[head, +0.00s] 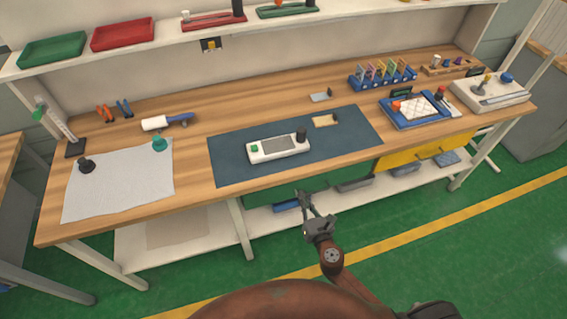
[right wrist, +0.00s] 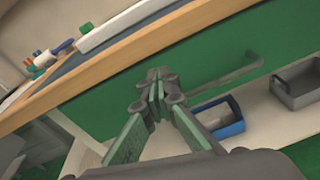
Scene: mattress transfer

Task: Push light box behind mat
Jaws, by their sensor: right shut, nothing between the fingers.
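A white box (head: 270,155) with a grey panel, a green button and a black knob lies on the dark blue mat (head: 232,168) on the wooden workbench. It looks like the light box. A white box edge (right wrist: 118,24) and the mat (right wrist: 72,64) also show in the right wrist view. My right gripper (head: 304,196) is shut and empty, in front of the bench and apart from the mat and box. Its closed fingertips (right wrist: 158,82) show before a green drawer front in the right wrist view. My left gripper is not in view.
A small tan piece (head: 325,121) lies on the mat. Behind the mat is a small grey item (head: 321,97), with bare wood around it. A white sheet (head: 118,190) lies left; a blue tray (head: 412,124) stands right. The bench's front edge (head: 195,205) borders my gripper's space.

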